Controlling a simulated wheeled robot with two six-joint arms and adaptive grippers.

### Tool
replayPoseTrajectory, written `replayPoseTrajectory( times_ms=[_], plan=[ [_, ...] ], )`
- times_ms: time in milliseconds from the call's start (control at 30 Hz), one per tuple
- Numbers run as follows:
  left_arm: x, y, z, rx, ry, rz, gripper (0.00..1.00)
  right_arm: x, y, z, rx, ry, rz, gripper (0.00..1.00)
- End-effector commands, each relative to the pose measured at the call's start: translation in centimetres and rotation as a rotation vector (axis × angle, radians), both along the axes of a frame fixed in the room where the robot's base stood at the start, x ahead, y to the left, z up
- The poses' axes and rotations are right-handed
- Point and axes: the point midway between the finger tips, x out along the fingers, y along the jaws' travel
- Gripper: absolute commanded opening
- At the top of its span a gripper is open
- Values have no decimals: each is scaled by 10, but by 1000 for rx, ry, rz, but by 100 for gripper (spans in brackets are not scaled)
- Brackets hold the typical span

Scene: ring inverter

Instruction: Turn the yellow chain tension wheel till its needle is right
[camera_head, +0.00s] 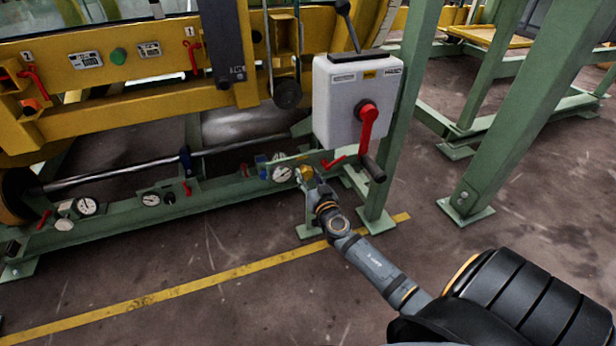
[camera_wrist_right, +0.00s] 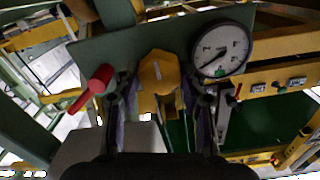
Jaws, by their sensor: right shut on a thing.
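The yellow chain tension wheel (camera_head: 305,173) sits low on the green beam, at the end of my right arm in the head view. It fills the middle of the right wrist view (camera_wrist_right: 158,73). My right gripper (camera_head: 313,182) is shut on it, with a dark finger on each side in the wrist view (camera_wrist_right: 160,88). A round white gauge (camera_wrist_right: 221,49) with a black needle is just right of the wheel; its needle points to the lower left. The same gauge shows small in the head view (camera_head: 282,173). My left gripper is not in view.
A red lever (camera_wrist_right: 95,88) is close to my left-hand finger in the wrist view. A grey box with a red crank (camera_head: 367,125) hangs above the wheel. Other gauges (camera_head: 86,206) line the green beam. The floor in front, with a yellow line (camera_head: 200,280), is clear.

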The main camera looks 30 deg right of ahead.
Motion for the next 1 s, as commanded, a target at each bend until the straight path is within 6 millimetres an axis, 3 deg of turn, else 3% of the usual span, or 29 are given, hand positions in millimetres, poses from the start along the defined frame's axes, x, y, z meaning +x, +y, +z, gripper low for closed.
replayPoseTrajectory(
  times_ms=[267, 1000],
  plan=[
    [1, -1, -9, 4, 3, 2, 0, 0, 1, -2, -159, 38, 1, 10],
    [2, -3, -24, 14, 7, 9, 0, 0, 2, -2, -837, 203, 3, 10]
  ],
)
